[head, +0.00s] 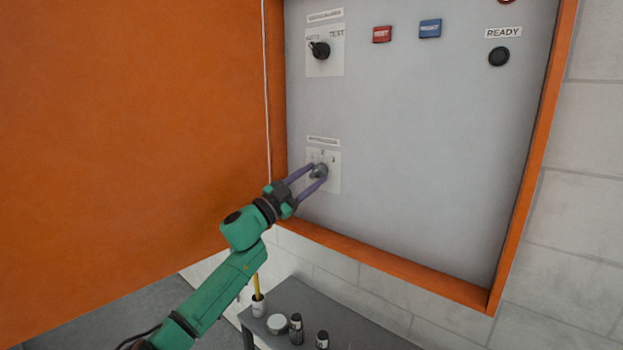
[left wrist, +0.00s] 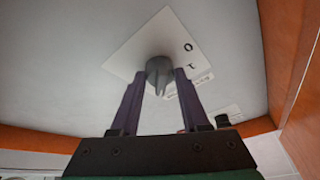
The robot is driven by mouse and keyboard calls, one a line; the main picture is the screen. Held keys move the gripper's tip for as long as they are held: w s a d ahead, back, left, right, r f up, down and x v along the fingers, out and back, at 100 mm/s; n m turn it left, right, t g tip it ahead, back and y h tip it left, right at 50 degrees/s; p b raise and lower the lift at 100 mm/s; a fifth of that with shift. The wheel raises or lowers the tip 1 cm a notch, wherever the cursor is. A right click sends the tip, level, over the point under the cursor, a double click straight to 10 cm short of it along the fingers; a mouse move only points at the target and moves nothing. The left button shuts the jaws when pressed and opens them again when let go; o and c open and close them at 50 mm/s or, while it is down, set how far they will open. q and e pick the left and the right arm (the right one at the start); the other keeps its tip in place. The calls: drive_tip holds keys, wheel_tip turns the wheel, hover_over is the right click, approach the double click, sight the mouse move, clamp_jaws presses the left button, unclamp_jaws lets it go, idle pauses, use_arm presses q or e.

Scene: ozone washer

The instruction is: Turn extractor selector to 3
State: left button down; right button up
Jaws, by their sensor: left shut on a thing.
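The extractor selector (head: 319,171) is a grey knob on a white plate (head: 333,184) low on the left of the grey panel. The digits 2 and 3 show on the plate in the head view. My left gripper (head: 318,172) has its two purple fingers on either side of the knob, shut on it. In the left wrist view the knob (left wrist: 159,72) sits between the fingertips of my left gripper (left wrist: 160,75), with its pointer ridge toward the camera. The plate (left wrist: 135,52) looks tilted there. Which number the pointer faces is not clear. My right gripper is not in view.
A black selector (head: 320,50) marked TEST is above. A red button (head: 382,34), a blue button (head: 430,28) and a black round one (head: 499,57) are at upper right. The open orange door (head: 130,130) stands left. A dark table (head: 345,325) with small containers is below.

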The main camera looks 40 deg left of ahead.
use_arm(q)
drive_tip(key=shift+c, duration=2)
unclamp_jaws()
drive_tip(key=shift+s+f, duration=0.2)
drive_tip(key=b+v, duration=0.4)
drive_tip(key=v, duration=1)
drive_tip(key=shift+b, duration=0.35)
